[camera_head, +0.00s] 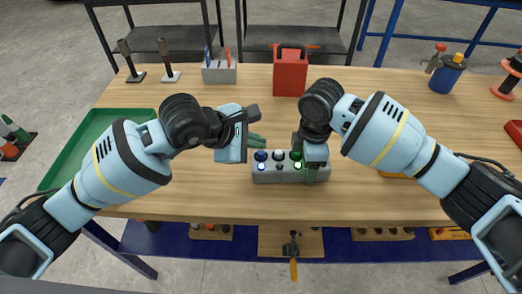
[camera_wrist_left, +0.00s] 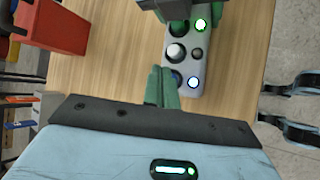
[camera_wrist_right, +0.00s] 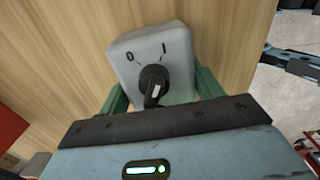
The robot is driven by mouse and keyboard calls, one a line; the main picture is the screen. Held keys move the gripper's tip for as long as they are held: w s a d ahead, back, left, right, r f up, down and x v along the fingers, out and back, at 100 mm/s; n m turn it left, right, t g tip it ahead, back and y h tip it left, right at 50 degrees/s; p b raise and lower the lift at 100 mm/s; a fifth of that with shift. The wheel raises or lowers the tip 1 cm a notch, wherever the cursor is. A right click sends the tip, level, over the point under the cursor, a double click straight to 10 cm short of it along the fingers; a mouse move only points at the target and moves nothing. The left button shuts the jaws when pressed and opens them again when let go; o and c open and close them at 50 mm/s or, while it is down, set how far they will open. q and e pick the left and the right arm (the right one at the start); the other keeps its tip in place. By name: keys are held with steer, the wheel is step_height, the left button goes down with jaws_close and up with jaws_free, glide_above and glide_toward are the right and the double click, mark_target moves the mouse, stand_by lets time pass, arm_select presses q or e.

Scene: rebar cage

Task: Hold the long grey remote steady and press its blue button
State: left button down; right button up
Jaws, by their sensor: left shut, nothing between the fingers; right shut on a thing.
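The long grey remote (camera_head: 271,177) lies on the wooden table. Its top has a blue button (camera_head: 261,156), a white one (camera_head: 279,155) and a green one (camera_head: 297,157), with small lamps beside them. The lamps beside blue and green glow. My right gripper (camera_wrist_right: 162,90) is shut across the remote's right end, one finger on each side of a black 0/I knob (camera_wrist_right: 153,84). My left gripper (camera_wrist_left: 164,72) is shut and empty, its green fingertips close by the blue button, which they partly hide in the left wrist view. I cannot tell whether they touch it.
A red box (camera_head: 290,74) stands behind the remote. A green tray (camera_head: 85,150) lies at left. A small grey holder (camera_head: 219,74) with tools and a blue canister (camera_head: 447,74) stand farther back. The table in front of the remote is clear.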

arm_select(q)
step_height(320, 180, up, 5)
stand_by(0.6)
stand_by(0.4)
arm_select(e)
steer(key=o, duration=1.3)
steer(key=shift+o, duration=0.2)
step_height(320, 180, up, 12)
